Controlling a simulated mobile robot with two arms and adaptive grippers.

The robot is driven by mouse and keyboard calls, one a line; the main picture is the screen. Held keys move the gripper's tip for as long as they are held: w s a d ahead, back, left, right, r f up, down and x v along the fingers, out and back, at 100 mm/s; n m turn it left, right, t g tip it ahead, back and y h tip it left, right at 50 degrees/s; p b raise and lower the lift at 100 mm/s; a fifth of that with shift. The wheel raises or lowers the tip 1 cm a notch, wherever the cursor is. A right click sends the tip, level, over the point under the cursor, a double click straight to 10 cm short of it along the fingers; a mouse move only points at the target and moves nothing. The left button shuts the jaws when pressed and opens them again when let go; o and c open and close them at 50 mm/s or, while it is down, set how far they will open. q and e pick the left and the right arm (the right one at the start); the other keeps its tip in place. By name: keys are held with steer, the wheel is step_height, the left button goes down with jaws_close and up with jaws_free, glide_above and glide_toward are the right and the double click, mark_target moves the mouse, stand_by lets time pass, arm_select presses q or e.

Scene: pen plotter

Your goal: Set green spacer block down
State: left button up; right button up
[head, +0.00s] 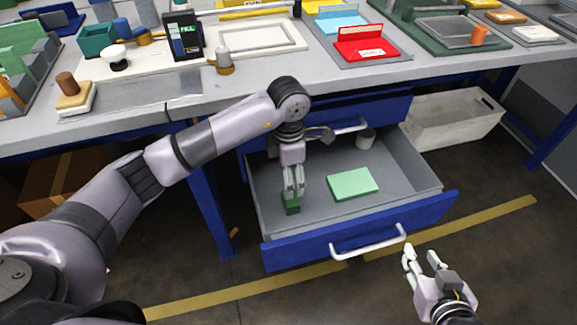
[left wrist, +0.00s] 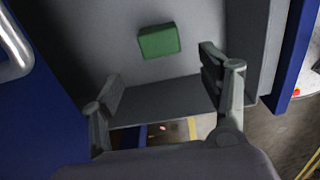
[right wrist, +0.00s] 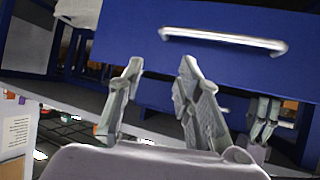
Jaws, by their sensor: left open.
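The green spacer block (head: 291,206) is in the open drawer, at its left side. In the left wrist view the block (left wrist: 160,40) rests on the grey drawer floor, in front of the spread fingers and clear of both. My left gripper (head: 293,191) points down just above the block in the head view; it is open and empty. My right gripper (head: 424,256) is open and empty in front of the drawer, to the right of its handle. In the right wrist view its two fingers (right wrist: 158,72) stand apart with nothing between them.
The drawer (head: 275,254) is pulled out under the grey workbench (head: 330,85). A light green pad (head: 352,184) lies on the drawer floor right of the block, and a grey cylinder (head: 366,139) stands at the back. A white bin (head: 452,125) is to the right.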

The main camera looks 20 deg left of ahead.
arm_select(q)
steer(key=shift+r, duration=0.85)
arm_select(e)
steer(key=shift+s+d+f+g, duration=0.3)
steer(key=shift+s+f+g, duration=0.3)
steer(key=shift+s+f, duration=0.15)
steer(key=shift+c, duration=0.3)
